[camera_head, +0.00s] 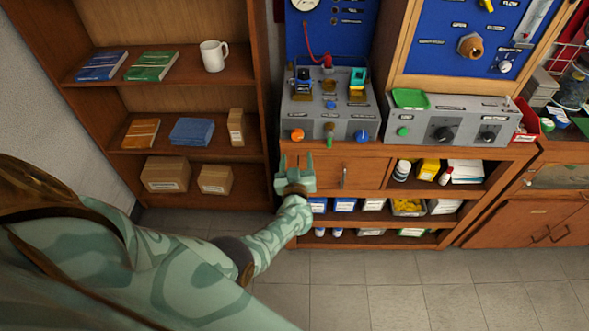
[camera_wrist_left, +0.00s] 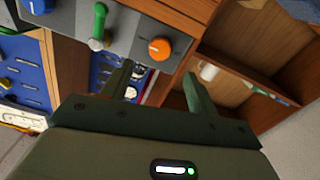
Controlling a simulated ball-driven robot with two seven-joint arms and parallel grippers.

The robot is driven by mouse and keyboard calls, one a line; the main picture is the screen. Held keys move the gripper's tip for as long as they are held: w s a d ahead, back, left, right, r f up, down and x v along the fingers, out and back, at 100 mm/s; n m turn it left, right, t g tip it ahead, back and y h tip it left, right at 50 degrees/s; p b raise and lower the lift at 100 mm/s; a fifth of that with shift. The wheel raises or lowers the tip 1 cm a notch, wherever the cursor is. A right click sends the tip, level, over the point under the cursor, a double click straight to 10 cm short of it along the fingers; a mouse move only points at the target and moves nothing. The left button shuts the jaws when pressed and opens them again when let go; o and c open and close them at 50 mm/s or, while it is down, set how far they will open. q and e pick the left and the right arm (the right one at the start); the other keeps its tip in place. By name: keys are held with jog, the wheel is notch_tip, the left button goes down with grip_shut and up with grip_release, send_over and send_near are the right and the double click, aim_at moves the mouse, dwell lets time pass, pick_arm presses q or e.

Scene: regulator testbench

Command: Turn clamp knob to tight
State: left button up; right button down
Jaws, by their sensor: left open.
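The grey regulator bench unit (camera_head: 312,118) has an orange knob (camera_head: 297,134), a green-topped lever (camera_head: 330,130) and a blue knob (camera_head: 361,135) along its front. The labels are too small to read, so I cannot tell which is the clamp knob. My left gripper (camera_head: 295,160) is open and empty, just below and in front of the orange knob. In the left wrist view the orange knob (camera_wrist_left: 160,48) appears beyond the gap between the open fingers (camera_wrist_left: 158,80), apart from them. The green lever (camera_wrist_left: 100,22) is beside it. My right gripper is out of view.
A wooden cabinet (camera_head: 335,173) lies under the bench unit. A second grey unit (camera_head: 455,117) with black knobs stands to the right. A bookcase (camera_head: 190,95) with books, boxes and a white mug (camera_head: 213,55) is at left. The tiled floor (camera_head: 390,290) in front is clear.

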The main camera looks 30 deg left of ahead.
pick_arm(q)
jog(key=p+v, duration=0.2)
jog(key=v, duration=0.5)
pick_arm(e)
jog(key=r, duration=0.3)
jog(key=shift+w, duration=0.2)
pick_arm(q)
jog(key=shift+w+d+f, duration=0.1)
jog(key=shift+f, duration=0.05)
